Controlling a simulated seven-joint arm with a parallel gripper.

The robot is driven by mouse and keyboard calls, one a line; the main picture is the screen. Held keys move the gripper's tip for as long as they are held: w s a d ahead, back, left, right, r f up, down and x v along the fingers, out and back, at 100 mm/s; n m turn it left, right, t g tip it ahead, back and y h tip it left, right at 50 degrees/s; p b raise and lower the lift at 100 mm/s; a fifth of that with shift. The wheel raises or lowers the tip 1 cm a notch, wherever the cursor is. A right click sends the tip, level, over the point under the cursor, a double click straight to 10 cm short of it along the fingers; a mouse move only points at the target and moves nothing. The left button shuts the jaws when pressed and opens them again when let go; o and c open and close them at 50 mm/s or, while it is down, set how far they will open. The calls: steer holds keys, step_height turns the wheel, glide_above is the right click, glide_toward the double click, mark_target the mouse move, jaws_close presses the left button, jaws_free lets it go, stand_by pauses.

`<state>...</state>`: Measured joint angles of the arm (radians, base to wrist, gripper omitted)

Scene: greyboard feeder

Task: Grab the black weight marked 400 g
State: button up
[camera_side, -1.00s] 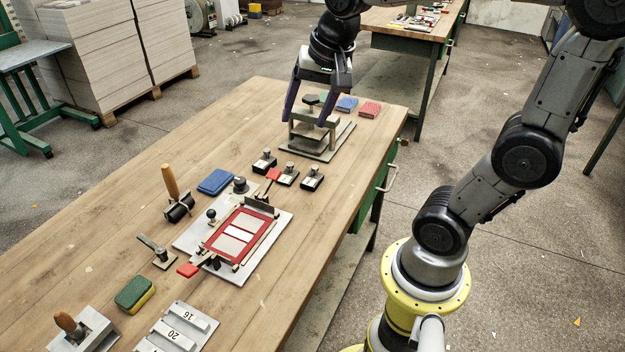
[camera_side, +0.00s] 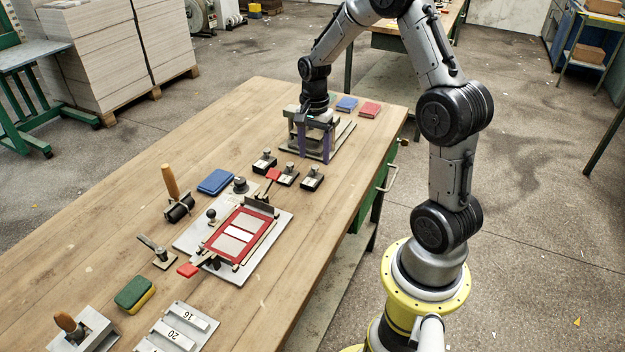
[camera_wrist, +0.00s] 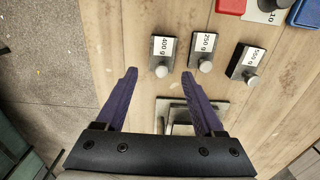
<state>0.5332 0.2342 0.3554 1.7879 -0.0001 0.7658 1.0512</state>
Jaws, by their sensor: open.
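The black weight marked 400 g (camera_wrist: 163,48) stands upright on the table, with a white label and a metal knob. In the side view it is the block nearest the table's right edge (camera_side: 312,179), where its label is too small to read. My gripper (camera_side: 314,157) is low over the metal press frame, behind the weights. In the wrist view its two purple fingers (camera_wrist: 159,75) are spread and empty, with the 400 g weight ahead of the gap, not between them.
The black weights marked 250 g (camera_wrist: 204,46) and, it seems, 550 g (camera_wrist: 249,60) stand in the same row. The metal press frame (camera_wrist: 195,112) lies below and between my fingers. A red-framed fixture (camera_side: 252,257) lies farther forward. Blue (camera_side: 346,104) and red (camera_side: 370,109) pads lie behind.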

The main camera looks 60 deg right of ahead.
mark_target(313, 177)
steer(key=shift+w+f, duration=0.2)
steer(key=shift+f, duration=3.5)
jaws_close()
